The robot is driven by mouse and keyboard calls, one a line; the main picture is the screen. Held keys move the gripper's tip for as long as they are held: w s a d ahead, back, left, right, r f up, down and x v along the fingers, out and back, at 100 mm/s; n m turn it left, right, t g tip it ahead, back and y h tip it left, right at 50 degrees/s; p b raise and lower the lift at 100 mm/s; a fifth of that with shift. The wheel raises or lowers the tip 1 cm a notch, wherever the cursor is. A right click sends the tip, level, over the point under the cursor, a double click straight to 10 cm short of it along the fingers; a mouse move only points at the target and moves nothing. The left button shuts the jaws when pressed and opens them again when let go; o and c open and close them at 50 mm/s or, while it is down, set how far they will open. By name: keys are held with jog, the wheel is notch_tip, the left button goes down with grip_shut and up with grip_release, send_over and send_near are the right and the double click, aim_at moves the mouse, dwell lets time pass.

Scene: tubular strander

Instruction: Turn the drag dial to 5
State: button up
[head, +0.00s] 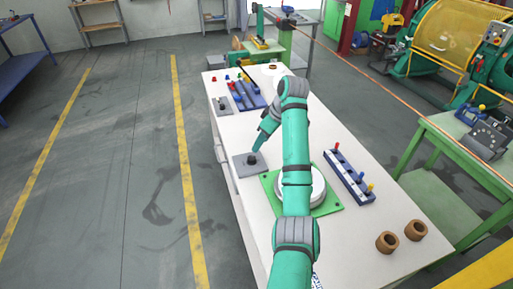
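A grey square plate with a dark round knob (251,160), which looks like the drag dial, lies on the left side of the white bench. Its scale and pointer are too small to read. My gripper (255,150) points down at the knob from just above and behind it in the picture. I cannot tell whether the fingertips touch the knob or how far apart they are. A second, smaller grey plate with a dark knob (223,104) sits farther back near the bench's left edge.
The white bench (376,221) also holds a green plate (329,208) with a round metal disc, partly behind my arm. A blue rack (349,178) with coloured handles, two brown rings (387,242) and blue trays (246,95) stand around. The floor to the left is clear.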

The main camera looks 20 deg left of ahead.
aim_at(252, 158)
jog(key=x, duration=1)
jog(key=shift+a+f, duration=0.1)
jog(key=shift+f, duration=0.15)
jog(key=c, duration=1)
